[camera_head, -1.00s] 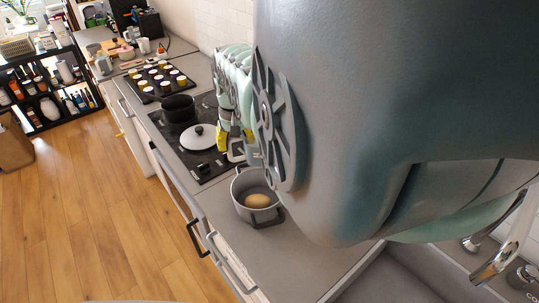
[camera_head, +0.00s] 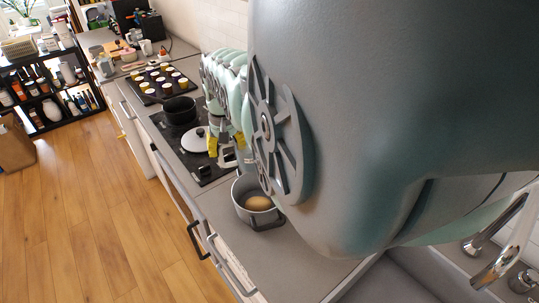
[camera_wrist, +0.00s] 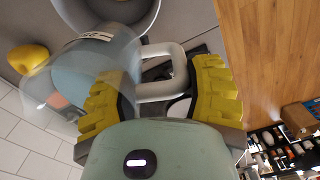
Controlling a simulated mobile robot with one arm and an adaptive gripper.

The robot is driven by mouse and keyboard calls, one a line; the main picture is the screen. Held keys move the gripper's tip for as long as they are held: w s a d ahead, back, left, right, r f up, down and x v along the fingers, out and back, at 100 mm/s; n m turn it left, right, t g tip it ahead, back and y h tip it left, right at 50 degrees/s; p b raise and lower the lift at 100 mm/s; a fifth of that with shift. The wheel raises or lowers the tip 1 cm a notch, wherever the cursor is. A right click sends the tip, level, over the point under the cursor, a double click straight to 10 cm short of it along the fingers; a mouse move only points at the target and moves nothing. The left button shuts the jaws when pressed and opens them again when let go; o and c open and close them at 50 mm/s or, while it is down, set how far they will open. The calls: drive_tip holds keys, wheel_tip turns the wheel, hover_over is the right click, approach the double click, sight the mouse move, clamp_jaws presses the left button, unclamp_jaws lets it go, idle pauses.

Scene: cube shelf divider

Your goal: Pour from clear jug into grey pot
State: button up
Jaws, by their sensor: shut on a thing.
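The clear jug (camera_wrist: 68,80) shows in the wrist view, see-through and apparently tilted, with a pale handle (camera_wrist: 180,72). My gripper (camera_wrist: 160,78) has its yellow fingers on either side of the handle and is shut on it. In the head view my gripper (camera_head: 226,147) is partly hidden by my arm, and I cannot make out the jug there. The grey pot (camera_head: 238,203) stands on the counter below and to the right of my gripper, with a round tan thing inside. A grey round vessel, probably this pot, shows at the top of the wrist view (camera_wrist: 150,18).
A yellow thing (camera_wrist: 28,58) lies beside the jug in the wrist view. Wooden floor is open at left.

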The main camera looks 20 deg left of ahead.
drive_tip(key=shift+s+a, duration=0.65)
drive_tip(key=shift+a, duration=0.1)
drive_tip(key=shift+f, duration=0.1)
drive_tip(key=shift+s+a, duration=0.2)
drive_tip(key=shift+s, duration=0.1)
drive_tip(key=shift+a, duration=0.15)
drive_tip(key=shift+s+a, duration=0.25)
drive_tip(key=shift+s, duration=0.1)
drive_tip(key=shift+s, duration=0.2)
drive_tip(key=shift+s+a+f, duration=0.1)
drive_tip(key=shift+s+a, duration=0.05)
drive_tip(key=shift+a, duration=0.2)
